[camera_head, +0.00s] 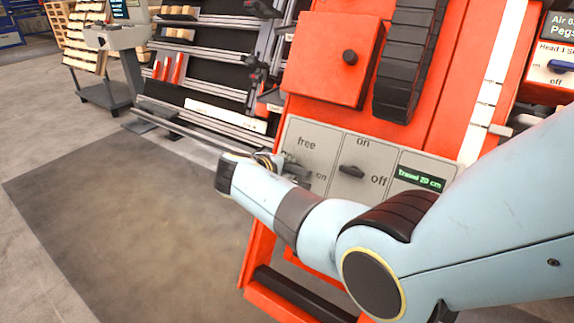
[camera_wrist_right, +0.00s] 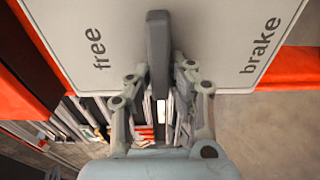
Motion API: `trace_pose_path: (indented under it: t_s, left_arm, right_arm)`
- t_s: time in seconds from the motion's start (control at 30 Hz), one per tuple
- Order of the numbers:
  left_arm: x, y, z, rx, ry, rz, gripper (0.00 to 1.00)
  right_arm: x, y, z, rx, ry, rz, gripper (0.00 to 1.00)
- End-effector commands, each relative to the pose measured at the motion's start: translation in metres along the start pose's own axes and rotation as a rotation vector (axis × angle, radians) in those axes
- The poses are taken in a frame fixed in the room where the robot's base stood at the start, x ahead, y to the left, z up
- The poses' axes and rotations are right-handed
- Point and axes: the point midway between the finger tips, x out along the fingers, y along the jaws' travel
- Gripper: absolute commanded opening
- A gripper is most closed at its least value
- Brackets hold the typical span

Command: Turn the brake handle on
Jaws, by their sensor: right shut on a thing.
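The brake handle (camera_wrist_right: 158,48) is a dark grey bar on a light grey panel plate (camera_wrist_right: 215,30). In the right wrist view it stands between the words "free" on the left and "brake" on the right, pointing at neither. My right gripper (camera_wrist_right: 160,72) is shut on the handle, one finger on each side. In the head view my right gripper (camera_head: 283,165) is at the left part of the panel, below "free". My wrist and arm hide much of the handle and lettering there. My left gripper is not in view.
A second dark switch (camera_head: 352,171) marked on and off sits just right, with a green "Travel 20 cm" display (camera_head: 419,179) beyond. A red box with a black knob (camera_head: 350,57) and a black cable chain (camera_head: 408,60) are above. Open floor lies left.

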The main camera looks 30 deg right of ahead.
Motion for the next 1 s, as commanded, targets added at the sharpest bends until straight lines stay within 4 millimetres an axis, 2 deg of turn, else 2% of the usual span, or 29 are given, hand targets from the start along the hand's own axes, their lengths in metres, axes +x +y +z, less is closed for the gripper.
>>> trace_pose_path:
  t_s: [0.37, 0.4, 0.57, 0.87, 1.0]
  left_arm:
    - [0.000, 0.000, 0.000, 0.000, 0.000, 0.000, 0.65]
    - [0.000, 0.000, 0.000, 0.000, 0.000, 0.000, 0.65]
    - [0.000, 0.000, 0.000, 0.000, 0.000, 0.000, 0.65]
    - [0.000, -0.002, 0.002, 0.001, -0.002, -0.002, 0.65]
    - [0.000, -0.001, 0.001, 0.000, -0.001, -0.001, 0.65]
  right_arm:
    - [-0.001, -0.001, -0.001, -0.005, 0.003, -0.003, 0.00]
    - [-0.001, -0.001, -0.001, -0.005, 0.003, -0.003, 0.20]
    - [-0.001, -0.001, -0.001, -0.004, 0.002, -0.002, 0.40]
    - [-0.001, 0.002, 0.000, -0.003, 0.001, -0.001, 0.40]
    - [-0.009, 0.015, -0.001, 0.001, 0.001, 0.000, 0.40]
